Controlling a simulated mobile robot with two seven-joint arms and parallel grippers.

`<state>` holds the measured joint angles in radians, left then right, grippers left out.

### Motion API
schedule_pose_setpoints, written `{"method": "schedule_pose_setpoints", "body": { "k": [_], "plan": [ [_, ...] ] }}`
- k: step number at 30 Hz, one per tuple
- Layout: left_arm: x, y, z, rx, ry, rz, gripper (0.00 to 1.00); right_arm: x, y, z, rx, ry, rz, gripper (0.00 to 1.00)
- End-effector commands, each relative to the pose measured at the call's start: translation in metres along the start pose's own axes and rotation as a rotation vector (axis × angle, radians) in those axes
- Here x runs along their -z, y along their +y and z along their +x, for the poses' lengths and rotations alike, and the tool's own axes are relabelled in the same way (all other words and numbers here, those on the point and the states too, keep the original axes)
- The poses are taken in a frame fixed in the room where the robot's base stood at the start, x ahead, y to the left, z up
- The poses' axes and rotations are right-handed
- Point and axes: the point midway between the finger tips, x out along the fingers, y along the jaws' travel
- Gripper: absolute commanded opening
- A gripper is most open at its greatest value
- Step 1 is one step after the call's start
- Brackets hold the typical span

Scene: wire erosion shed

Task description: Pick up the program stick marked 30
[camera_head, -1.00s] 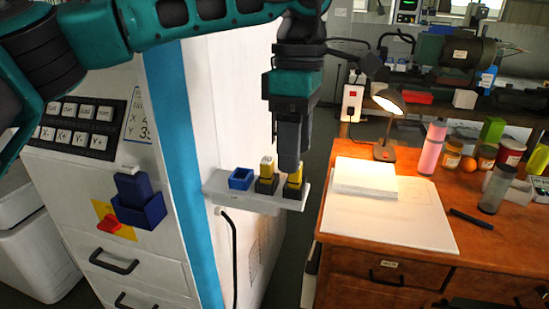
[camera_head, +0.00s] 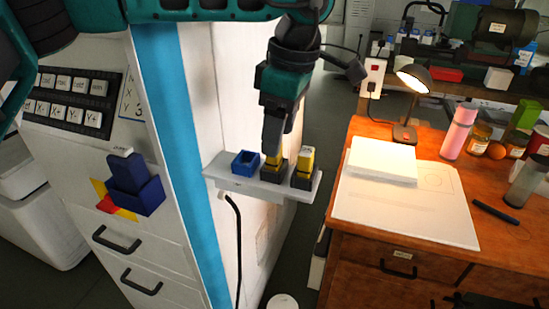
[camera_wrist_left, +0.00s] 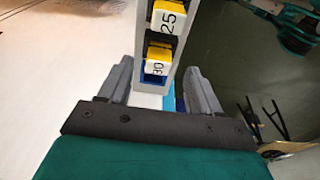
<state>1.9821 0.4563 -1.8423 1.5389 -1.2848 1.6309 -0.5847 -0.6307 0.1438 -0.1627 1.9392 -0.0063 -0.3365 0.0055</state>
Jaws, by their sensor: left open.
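The program stick marked 30 (camera_wrist_left: 157,67) is yellow with a white label and shows between my left fingers in the left wrist view. In the head view the stick (camera_head: 274,160) stands in the middle holder of a small pale shelf (camera_head: 222,180), partly hidden by my fingers. My left gripper (camera_head: 273,152) is open and points down over it; its two fingers also show in the left wrist view (camera_wrist_left: 158,82). Whether they touch the stick is unclear. A second yellow stick, marked 25 (camera_wrist_left: 168,17), stands in the right holder (camera_head: 304,180). My right gripper is out of view.
An empty-looking blue holder (camera_head: 245,164) is at the shelf's left. A black cable (camera_head: 238,240) hangs below the shelf. A wooden desk (camera_head: 360,270) with a lamp (camera_head: 410,85) stands at right.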

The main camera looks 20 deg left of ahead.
Motion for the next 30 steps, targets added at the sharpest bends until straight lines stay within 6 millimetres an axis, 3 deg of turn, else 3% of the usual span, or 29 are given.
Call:
{"method": "schedule_pose_setpoints", "body": {
  "k": [8, 17, 30],
  "plan": [
    [0.004, 0.001, 0.038, 0.003, 0.0, -0.001, 0.64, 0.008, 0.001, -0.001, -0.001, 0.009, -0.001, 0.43],
    [0.003, 0.001, 0.043, 0.002, -0.001, -0.001, 0.63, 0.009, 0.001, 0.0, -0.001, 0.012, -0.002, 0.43],
    [0.003, 0.001, 0.042, 0.002, -0.001, 0.0, 0.21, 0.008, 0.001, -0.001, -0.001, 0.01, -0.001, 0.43]
  ]
}}
